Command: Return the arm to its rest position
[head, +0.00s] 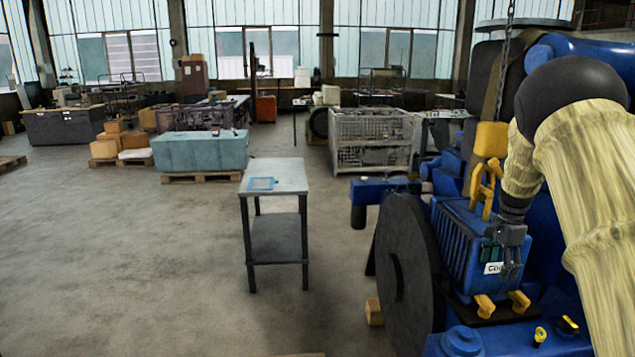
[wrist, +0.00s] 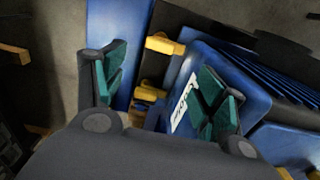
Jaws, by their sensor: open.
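My gripper (head: 510,255) hangs at the end of my arm on the right of the head view, in front of a blue ribbed box with a white label (head: 455,245). In the wrist view my gripper (wrist: 160,95) has its two green-padded fingers wide apart, with nothing held between them. The blue box (wrist: 235,85) lies behind the right finger there, and its label is partly covered. I cannot tell whether the finger touches the box. My arm is bent over the blue machinery.
A large dark wheel (head: 405,270) stands left of the box. A yellow hook (head: 485,185) hangs on a chain above it. A small metal table (head: 275,180) with a blue item stands mid-floor. The floor at left is clear. Wire crates (head: 370,140) stand farther back.

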